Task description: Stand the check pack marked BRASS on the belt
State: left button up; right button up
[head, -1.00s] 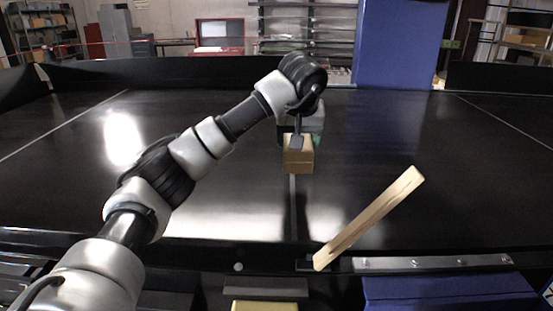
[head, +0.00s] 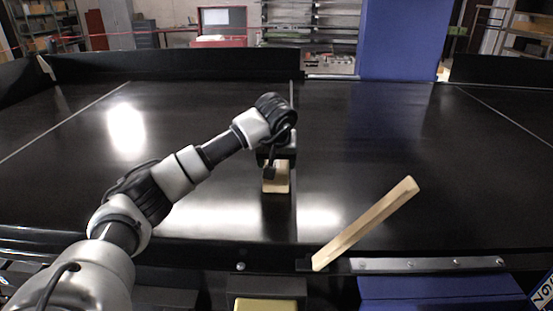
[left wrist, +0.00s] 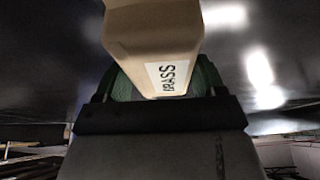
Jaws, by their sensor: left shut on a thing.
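The BRASS check pack (head: 276,187) is a tan block with a white label. In the left wrist view the pack (left wrist: 150,40) fills the top middle, and its label reads BRASS. My left gripper (head: 275,170) is shut on it from above, over the black belt (head: 220,150), left of the belt's middle seam. The gripper and arm hide the pack's upper part. I cannot tell whether the pack's base touches the belt. My right gripper is not in view.
A pale wooden bar (head: 365,222) slants up over the belt's front edge, to the right of the pack. A blue post (head: 403,40) stands at the back. A yellow item (head: 265,304) shows below the front edge. The belt left of the pack is clear.

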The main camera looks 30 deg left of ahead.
pick_arm(q)
jog(key=o, duration=1.2)
jog(key=shift+c, duration=0.2)
jog(key=b+v, duration=0.3)
jog(key=v, duration=0.9)
